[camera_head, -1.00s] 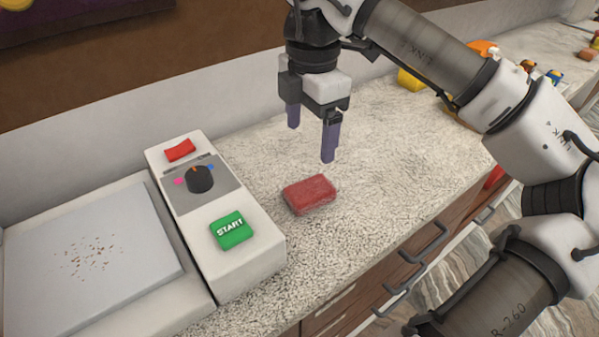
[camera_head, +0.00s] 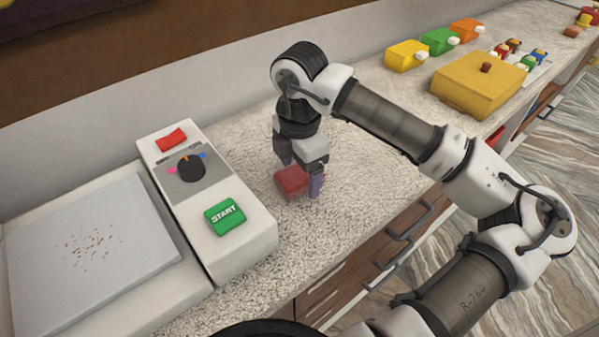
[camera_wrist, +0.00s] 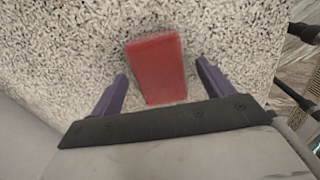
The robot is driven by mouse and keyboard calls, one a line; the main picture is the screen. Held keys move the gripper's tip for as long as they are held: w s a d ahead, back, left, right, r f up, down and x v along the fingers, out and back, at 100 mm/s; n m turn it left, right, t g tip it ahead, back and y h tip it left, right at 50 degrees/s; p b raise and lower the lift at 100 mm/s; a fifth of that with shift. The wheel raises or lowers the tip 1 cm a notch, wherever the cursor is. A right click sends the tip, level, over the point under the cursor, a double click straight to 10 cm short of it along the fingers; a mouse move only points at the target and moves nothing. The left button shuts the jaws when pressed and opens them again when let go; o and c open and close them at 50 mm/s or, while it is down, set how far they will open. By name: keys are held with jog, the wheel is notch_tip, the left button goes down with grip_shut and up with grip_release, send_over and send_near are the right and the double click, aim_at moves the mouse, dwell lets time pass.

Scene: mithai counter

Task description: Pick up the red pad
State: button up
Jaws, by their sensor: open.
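The red pad (camera_head: 290,181) lies flat on the speckled counter, right of the white control box. My gripper (camera_head: 300,180) is low over it, with its purple fingers apart and partly in front of the pad. In the wrist view the red pad (camera_wrist: 156,68) lies between the two fingers of my gripper (camera_wrist: 160,85), with a gap on each side. The fingers do not touch it there. The near end of the pad comes close to the gripper's dark bar.
The control box (camera_head: 240,247) has a red button (camera_head: 171,138), a dial (camera_head: 191,168) and a green START button (camera_head: 225,216). A grey plate (camera_head: 60,220) lies left of it. Yellow, green and orange boxes and a large yellow box (camera_head: 475,84) stand farther right. Drawer handles line the front.

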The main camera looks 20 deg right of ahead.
aim_at(299, 173)
jog(key=shift+f, duration=0.35)
jog(key=shift+c, duration=0.4)
jog(key=c, duration=1)
notch_tip(299, 173, up, 20)
jog(key=b, duration=0.2)
